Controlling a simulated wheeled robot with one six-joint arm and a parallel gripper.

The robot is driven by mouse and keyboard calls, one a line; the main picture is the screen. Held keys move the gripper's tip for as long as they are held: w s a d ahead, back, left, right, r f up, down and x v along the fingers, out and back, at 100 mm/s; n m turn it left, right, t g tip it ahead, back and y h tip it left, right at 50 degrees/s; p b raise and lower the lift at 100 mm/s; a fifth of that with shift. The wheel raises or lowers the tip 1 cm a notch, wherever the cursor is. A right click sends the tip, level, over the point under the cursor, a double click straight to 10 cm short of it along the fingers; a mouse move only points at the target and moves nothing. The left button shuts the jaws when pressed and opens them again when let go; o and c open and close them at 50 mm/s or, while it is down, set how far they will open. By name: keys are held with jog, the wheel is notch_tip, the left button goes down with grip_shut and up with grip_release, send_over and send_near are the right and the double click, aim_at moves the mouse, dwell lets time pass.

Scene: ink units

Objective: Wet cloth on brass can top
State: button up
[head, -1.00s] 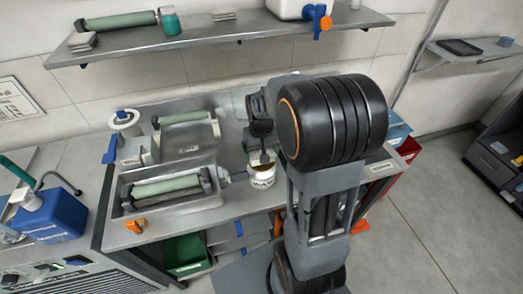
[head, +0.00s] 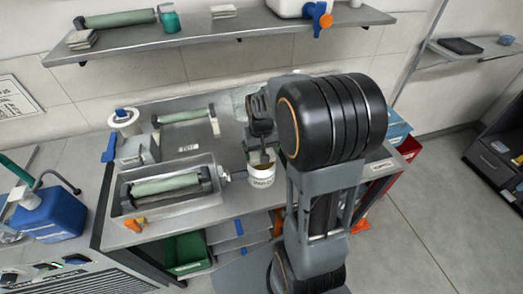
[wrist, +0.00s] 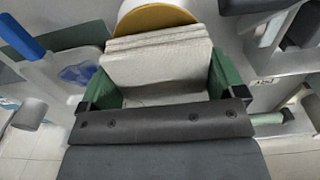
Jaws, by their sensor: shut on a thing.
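My gripper (head: 264,158) hangs directly over a white labelled can (head: 262,179) near the front edge of the bench. In the wrist view my gripper (wrist: 162,78) has its green fingers closed on both sides of a pale grey folded cloth (wrist: 155,65). The brass can top (wrist: 158,20) shows just past the far edge of the cloth, and part of it seems covered by the cloth. Whether the cloth touches the top I cannot tell. In the head view the cloth is hidden by my gripper.
Left of the can stands a metal tray (head: 121,196) with a green roller (head: 165,184). Behind it is another roller unit (head: 185,115). A blue jug (head: 48,215) stands at far left. A wall shelf (head: 230,30) runs above the bench. Some bench surface left of the can is clear.

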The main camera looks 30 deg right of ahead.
jog(key=shift+f+b, duration=0.55)
jog(key=shift+f, duration=0.25)
dwell(0.5)
dwell(0.8)
jog(key=shift+r+p, duration=2.8)
jog(key=shift+r, duration=0.8)
